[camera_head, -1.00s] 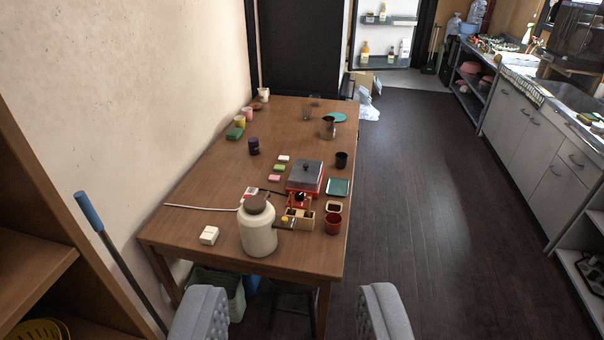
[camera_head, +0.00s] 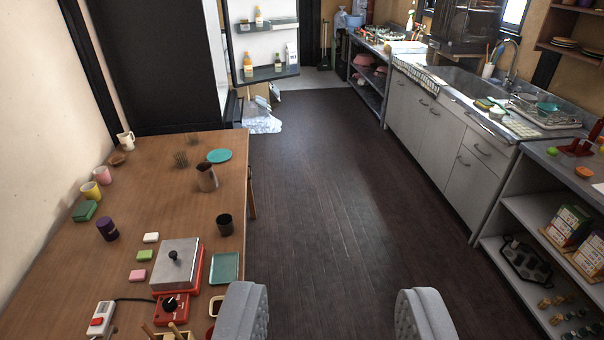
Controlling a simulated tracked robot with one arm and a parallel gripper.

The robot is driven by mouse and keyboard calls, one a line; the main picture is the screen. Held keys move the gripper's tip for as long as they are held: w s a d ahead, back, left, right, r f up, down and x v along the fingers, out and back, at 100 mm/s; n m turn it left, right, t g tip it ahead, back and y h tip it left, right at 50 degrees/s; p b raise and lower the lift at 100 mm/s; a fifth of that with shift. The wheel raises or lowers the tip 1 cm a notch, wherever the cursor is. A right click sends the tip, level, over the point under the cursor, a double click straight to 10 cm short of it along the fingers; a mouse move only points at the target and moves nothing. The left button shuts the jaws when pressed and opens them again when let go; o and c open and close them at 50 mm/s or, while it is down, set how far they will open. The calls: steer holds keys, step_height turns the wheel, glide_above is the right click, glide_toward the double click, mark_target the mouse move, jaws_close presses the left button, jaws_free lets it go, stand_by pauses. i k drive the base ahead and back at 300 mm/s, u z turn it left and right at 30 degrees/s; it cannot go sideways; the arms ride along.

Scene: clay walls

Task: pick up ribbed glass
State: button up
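A small see-through glass (camera_head: 181,159) stands on the far part of the wooden table (camera_head: 150,195), left of a brownish pitcher (camera_head: 206,178). It looks like the ribbed glass, but it is too small and faint to see ribs clearly. Another small dim vessel (camera_head: 192,138) stands just behind it. My gripper (camera_head: 334,315) shows as two grey padded fingers at the bottom of the view, wide apart with only floor between them. It is open and empty, nearer to me and well to the right of the glass.
A teal plate (camera_head: 219,156), a dark cup (camera_head: 224,224) and a red burner with a grey top (camera_head: 177,265) stand on the table. Cups line its left side. Dark floor (camera_head: 320,190) lies clear between the table and the kitchen counter (camera_head: 450,140) on the right.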

mark_target(181, 158)
steer(key=z, duration=0.3)
steer(key=i, duration=1.35)
steer(key=u, duration=0.4)
steer(key=i, duration=1.25)
steer(key=u, duration=0.35)
steer(key=i, duration=1.2)
steer(key=u, duration=0.1)
